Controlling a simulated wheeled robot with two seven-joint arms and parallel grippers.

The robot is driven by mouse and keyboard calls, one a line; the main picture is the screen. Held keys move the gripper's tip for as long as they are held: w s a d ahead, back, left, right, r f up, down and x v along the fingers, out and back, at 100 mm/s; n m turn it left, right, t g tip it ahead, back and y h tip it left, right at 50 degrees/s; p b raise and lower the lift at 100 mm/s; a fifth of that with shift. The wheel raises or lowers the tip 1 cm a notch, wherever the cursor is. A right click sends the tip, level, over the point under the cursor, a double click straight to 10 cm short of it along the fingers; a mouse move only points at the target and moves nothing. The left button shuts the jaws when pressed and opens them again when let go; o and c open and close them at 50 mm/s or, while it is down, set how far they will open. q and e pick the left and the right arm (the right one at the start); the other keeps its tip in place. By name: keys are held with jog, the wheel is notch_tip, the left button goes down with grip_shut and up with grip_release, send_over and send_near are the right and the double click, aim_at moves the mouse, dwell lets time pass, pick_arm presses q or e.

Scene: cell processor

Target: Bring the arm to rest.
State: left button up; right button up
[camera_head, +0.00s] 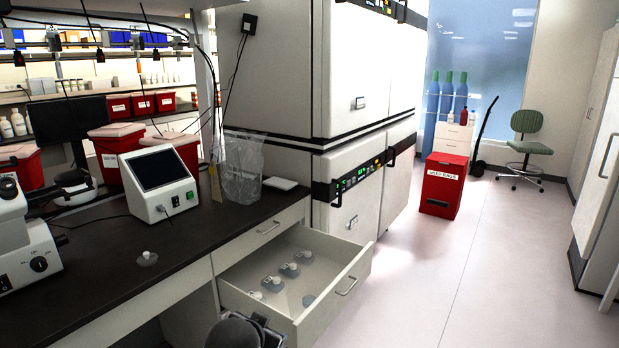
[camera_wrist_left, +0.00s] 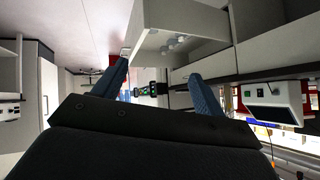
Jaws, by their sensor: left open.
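My left gripper (camera_wrist_left: 160,86) shows in the left wrist view, with two blue fingers spread apart and nothing between them. A dark rounded part of my own arm shows at the bottom of the head view, in front of the open drawer (camera_head: 338,300). The drawer is pulled out below the bench and holds several small clear flasks with white caps. The drawer also shows at the top of the left wrist view (camera_wrist_left: 205,22), apart from the fingers. My right gripper is in neither view.
Stacked white incubators (camera_head: 352,185) stand behind the drawer. A red bin (camera_head: 443,185) stands on the floor; the floor at right is clear.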

pick_arm(q)
jog(key=s+a+f+n+g, duration=0.1)
jog(key=s+f+g, duration=0.3)
jog(key=s+f, duration=0.9)
jog(key=s+a+f+n+g, duration=0.2)
jog(key=s+f+g, duration=0.1)
jog(key=s+f, duration=1)
jog(key=s, duration=0.6)
jog(key=shift+a+g+p, duration=0.35)
jog(key=shift+g, duration=0.05)
jog(key=shift+s, duration=0.1)
